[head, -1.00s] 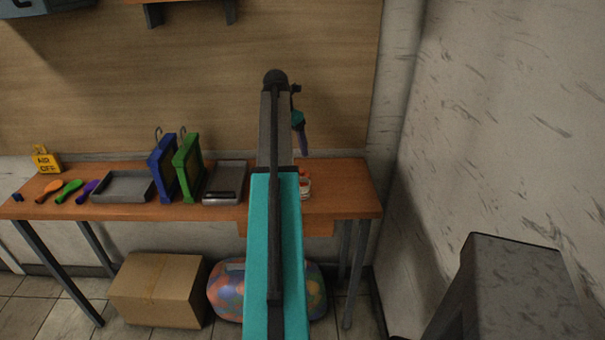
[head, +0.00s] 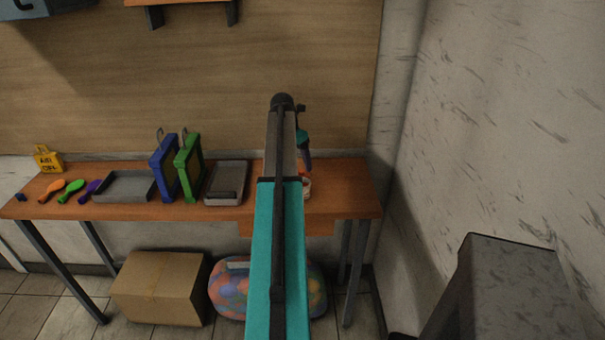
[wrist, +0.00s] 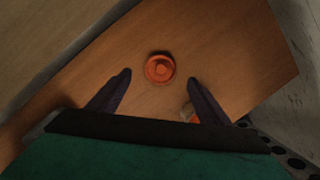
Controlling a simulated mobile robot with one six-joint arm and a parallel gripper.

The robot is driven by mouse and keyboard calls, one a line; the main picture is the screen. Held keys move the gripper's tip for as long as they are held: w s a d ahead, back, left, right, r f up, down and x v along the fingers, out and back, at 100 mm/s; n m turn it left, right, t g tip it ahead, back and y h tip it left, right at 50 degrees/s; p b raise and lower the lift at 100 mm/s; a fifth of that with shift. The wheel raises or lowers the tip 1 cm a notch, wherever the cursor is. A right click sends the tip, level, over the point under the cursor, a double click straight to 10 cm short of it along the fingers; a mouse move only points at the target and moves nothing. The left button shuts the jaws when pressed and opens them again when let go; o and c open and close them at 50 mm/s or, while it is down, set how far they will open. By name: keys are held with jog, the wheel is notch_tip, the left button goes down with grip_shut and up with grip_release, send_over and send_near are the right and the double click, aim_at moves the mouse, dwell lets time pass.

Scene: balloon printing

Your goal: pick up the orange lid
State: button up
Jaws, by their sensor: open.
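The round orange lid (wrist: 160,68) lies flat on the wooden table (wrist: 245,70), between and a little beyond my fingertips in the wrist view. My gripper (wrist: 160,78) is open and empty, with one dark finger to each side of the lid's line. In the head view my gripper (head: 305,160) hangs down over the right part of the table, mostly hidden by my arm. The lid cannot be clearly made out there. How high the fingertips are above the table is hard to tell.
A small white and orange object (wrist: 189,114) sits close to my right finger, partly hidden by it. Green (head: 188,168) and blue (head: 163,168) frames stand left of my arm, beside a grey device (head: 227,183). A wall closes off the right side.

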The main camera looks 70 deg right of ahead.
aim_at(300, 172)
jog(key=shift+f, duration=0.1)
jog(key=shift+p+x, duration=1.1)
jog(key=shift+x, duration=1.4)
jog(key=shift+w+a, duration=0.1)
jog(key=shift+a, duration=0.05)
jog(key=shift+c, duration=0.5)
jog(key=c, duration=1)
